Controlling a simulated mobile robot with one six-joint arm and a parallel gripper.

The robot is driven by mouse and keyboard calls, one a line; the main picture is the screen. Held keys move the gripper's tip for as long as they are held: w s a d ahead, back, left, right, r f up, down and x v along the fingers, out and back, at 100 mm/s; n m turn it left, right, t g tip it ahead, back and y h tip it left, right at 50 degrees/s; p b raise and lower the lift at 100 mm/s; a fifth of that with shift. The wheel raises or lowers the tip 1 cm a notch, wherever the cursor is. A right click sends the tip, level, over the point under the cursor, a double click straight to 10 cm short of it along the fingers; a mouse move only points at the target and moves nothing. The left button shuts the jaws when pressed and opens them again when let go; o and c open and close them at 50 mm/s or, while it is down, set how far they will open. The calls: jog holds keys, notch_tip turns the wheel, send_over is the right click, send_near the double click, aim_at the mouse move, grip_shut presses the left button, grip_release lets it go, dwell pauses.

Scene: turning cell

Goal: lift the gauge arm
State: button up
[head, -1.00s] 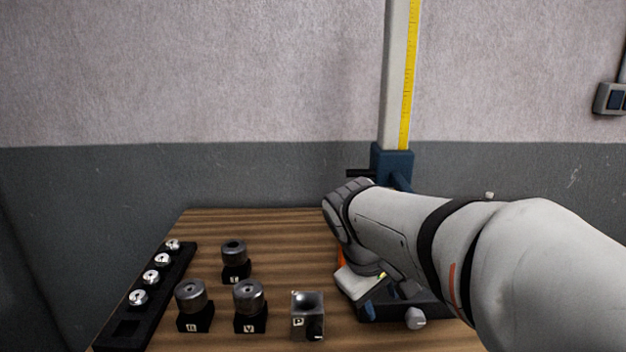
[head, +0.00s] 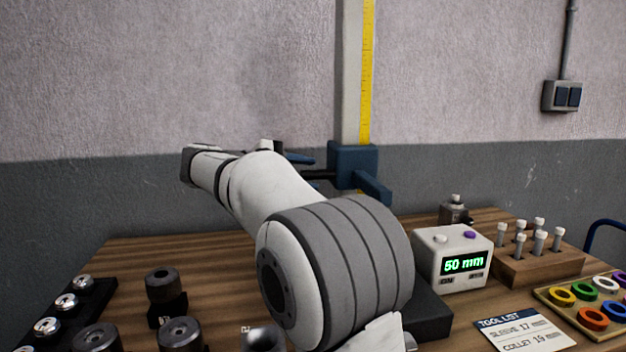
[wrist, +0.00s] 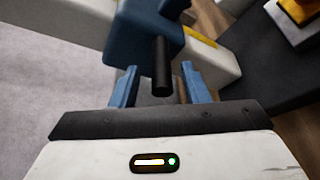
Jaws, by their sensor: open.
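The gauge arm is a dark blue slider block (head: 352,160) with a short beam, on a pale column with a yellow scale. A black handle peg (head: 322,174) sticks out of its left side. My gripper (head: 307,165) is beside it at the left, mostly hidden behind my arm, with one blue finger showing. In the wrist view, the peg (wrist: 162,66) points down from the blue block (wrist: 148,35) into the gap between my two blue fingertips (wrist: 159,70). The jaws are open, with a gap visible on each side of the peg.
A white box (head: 453,258) with a display reading 50 mm stands right of my arm. A tool list card (head: 525,335) lies in front. Dark holders (head: 163,290) stand at left.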

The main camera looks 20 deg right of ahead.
jog(key=shift+x, duration=1.5)
jog(key=shift+s, duration=0.15)
jog(key=shift+c, duration=0.4)
grip_shut()
jog(key=shift+a, duration=0.25)
jog(key=shift+d+r, duration=0.15)
jog(key=shift+r, duration=0.3)
notch_tip(320, 180, up, 35)
jog(key=p, duration=3.1)
